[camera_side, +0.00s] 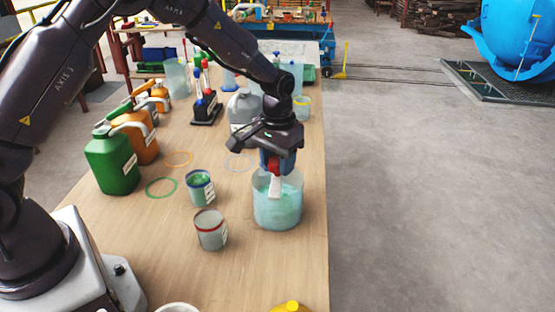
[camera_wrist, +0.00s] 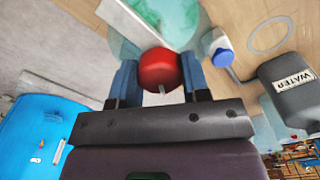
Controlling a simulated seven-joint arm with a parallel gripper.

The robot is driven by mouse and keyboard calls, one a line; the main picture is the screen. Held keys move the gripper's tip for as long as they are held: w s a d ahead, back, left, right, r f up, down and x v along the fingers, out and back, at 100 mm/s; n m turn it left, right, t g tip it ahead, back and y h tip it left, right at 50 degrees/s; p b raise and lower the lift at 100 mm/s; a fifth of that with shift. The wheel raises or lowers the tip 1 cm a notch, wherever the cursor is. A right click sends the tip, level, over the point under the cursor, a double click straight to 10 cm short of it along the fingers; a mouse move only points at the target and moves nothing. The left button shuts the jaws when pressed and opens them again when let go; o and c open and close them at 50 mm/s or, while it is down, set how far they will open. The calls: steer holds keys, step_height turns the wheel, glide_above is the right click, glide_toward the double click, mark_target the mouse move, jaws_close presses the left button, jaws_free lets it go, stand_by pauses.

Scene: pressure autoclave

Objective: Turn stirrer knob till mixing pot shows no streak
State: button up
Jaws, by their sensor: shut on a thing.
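My gripper (camera_side: 276,160) is shut on a red knob (camera_side: 274,165), with a white paddle (camera_side: 274,187) below it. In the wrist view the red knob (camera_wrist: 158,69) sits between the two blue fingers of my gripper (camera_wrist: 158,78). The mixing pot (camera_side: 277,212) is a clear vessel with pale green-blue liquid, directly under my gripper. The paddle's lower end is in the pot. In the wrist view the pot (camera_wrist: 180,22) is partly hidden behind the knob and fingers.
A green jug (camera_side: 112,165) and orange jugs stand at the left. A grey water jug (camera_side: 243,108) stands behind. The table's right edge is close to the pot.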

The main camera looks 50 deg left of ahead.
mark_target(277, 160)
steer(key=n, duration=0.5)
steer(key=shift+r+n, duration=0.15)
steer(key=shift+n, duration=0.15)
steer(key=n, duration=1)
steer(key=shift+n, duration=0.4)
steer(key=n, duration=0.5)
steer(key=shift+n, duration=0.3)
steer(key=o, duration=0.9)
step_height(277, 160, up, 13)
steer(key=shift+f, duration=0.1)
